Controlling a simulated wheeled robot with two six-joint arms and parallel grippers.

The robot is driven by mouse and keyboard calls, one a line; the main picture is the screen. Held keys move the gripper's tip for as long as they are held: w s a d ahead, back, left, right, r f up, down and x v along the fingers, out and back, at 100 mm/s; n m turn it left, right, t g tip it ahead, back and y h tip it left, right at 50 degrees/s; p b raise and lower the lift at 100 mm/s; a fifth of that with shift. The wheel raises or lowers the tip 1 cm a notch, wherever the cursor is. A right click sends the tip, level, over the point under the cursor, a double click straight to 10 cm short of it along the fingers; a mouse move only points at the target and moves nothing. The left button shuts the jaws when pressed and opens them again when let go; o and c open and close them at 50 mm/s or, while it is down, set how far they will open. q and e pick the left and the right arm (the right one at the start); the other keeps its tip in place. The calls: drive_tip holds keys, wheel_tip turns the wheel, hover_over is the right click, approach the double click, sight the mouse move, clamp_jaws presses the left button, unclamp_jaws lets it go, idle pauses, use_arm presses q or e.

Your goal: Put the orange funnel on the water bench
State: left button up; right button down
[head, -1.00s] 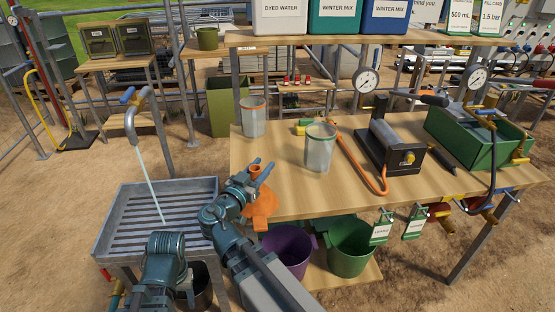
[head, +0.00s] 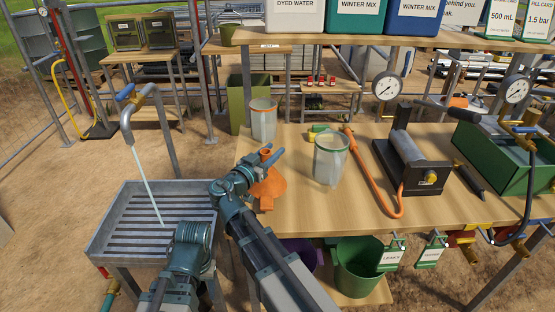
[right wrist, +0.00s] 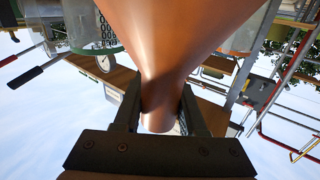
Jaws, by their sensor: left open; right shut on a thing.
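The orange funnel (head: 270,186) is over the front left part of the wooden bench (head: 330,212) in the head view. Its wide cone hangs below its narrow spout. My right gripper (head: 268,156) is shut on the spout. In the right wrist view the funnel (right wrist: 180,45) fills the middle, its narrow end between the fingers of my right gripper (right wrist: 158,115). I cannot tell whether the rim touches the bench. My left gripper (head: 193,238) is low beside the slatted metal sink (head: 125,213), apart from the funnel; its fingers are hard to make out.
A clear orange-rimmed jug (head: 263,122) and a green-rimmed jug (head: 330,162) stand on the bench near the funnel. An orange hose (head: 372,175) and a pump (head: 410,165) lie further right. Water runs from a tap (head: 131,108) into the sink. A green bucket (head: 357,270) stands below.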

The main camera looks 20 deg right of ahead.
wheel_tip(320, 180, down, 2)
drive_tip(key=shift+s+a+f+b, duration=0.15)
drive_tip(key=shift+f+b, duration=0.1)
drive_tip(key=shift+b, duration=0.35)
drive_tip(key=shift+a+f+b, duration=0.15)
drive_tip(key=shift+f+b, duration=0.1)
drive_tip(key=shift+b, duration=0.05)
drive_tip(key=shift+f, duration=0.1)
drive_tip(key=shift+d, duration=0.2)
use_arm(q)
drive_tip(key=f, duration=0.3)
drive_tip(key=shift+d, duration=0.25)
use_arm(e)
drive_tip(key=shift+a, duration=0.1)
drive_tip(key=shift+c, duration=2.3)
unclamp_jaws()
use_arm(q)
drive_tip(key=shift+f, duration=0.2)
